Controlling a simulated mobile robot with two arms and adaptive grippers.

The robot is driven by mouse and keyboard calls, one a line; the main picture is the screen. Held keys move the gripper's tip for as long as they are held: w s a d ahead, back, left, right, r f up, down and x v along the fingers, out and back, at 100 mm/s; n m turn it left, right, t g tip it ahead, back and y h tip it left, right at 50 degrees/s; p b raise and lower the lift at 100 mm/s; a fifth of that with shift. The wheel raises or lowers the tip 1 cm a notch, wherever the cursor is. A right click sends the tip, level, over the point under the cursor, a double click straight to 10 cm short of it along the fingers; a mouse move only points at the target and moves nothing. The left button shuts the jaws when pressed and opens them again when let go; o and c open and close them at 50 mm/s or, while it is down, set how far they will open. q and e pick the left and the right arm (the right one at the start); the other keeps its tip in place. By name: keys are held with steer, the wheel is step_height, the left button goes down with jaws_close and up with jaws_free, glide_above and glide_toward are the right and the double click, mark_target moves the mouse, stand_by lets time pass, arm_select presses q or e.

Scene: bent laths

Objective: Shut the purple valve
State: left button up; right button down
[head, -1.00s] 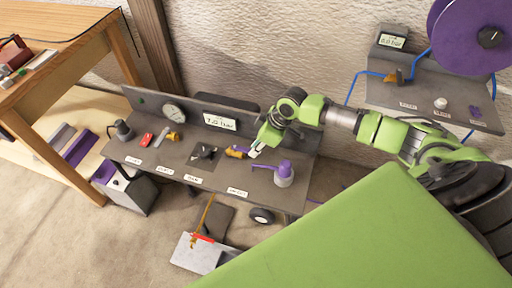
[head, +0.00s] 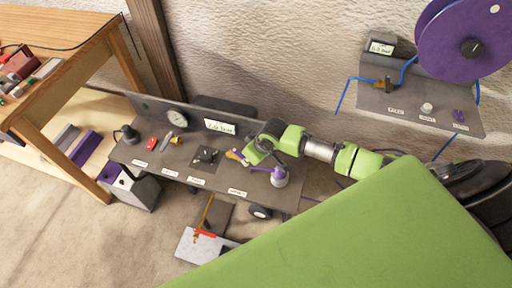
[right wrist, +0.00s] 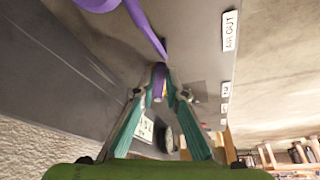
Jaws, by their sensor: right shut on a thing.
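The purple valve (head: 234,155) has a brass-coloured body and a purple lever. It sits on the grey bench panel in the head view, left of a purple-topped grey fitting (head: 279,175). My right gripper (head: 246,159) is at the valve, partly covering it. In the right wrist view the green-sided fingers of my right gripper (right wrist: 159,93) are shut on the purple lever (right wrist: 159,77), seen nearly end-on. The lever's angle to the valve body is hard to tell, and the body is mostly hidden there. My left gripper is not in view.
The bench panel (head: 150,172) carries a round gauge (head: 177,119), a digital display (head: 219,127), a black valve (head: 205,156) and a red part (head: 152,144). A purple reel (head: 450,38) and small shelf (head: 376,102) are at the upper right. A wooden table stands left.

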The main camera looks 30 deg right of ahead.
steer(key=a+m+p, duration=0.1)
steer(key=a+m+h+p, duration=0.1)
steer(key=a+m+p, duration=0.1)
steer(key=p, duration=0.1)
steer(key=shift+s+r+m, duration=0.25)
steer(key=shift+s+m, duration=0.05)
steer(key=shift+m, duration=0.1)
steer(key=a+m, duration=0.1)
steer(key=m+h+p, duration=0.1)
steer(key=shift+w+a+f+m+h, duration=0.1)
steer(key=shift+a+f+m+h, duration=0.05)
steer(key=shift+a+m+h, duration=0.2)
steer(key=m, duration=0.1)
steer(key=a+m, duration=0.1)
steer(key=shift+w+a+f+m+h, duration=0.15)
steer(key=shift+w+a+m+h, duration=0.15)
steer(key=shift+w+m+h, duration=0.05)
steer(key=shift+w+a+m+g+h+b, duration=0.3)
steer(key=shift+a+m+g, duration=0.1)
steer(key=shift+m, duration=0.3)
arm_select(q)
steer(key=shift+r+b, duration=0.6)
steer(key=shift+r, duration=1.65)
arm_select(e)
steer(key=shift+w+a+m+h, duration=0.2)
steer(key=shift+a+m, duration=0.05)
steer(key=shift+m, duration=0.35)
steer(key=shift+w+a+m+h, duration=0.2)
steer(key=shift+m, duration=0.4)
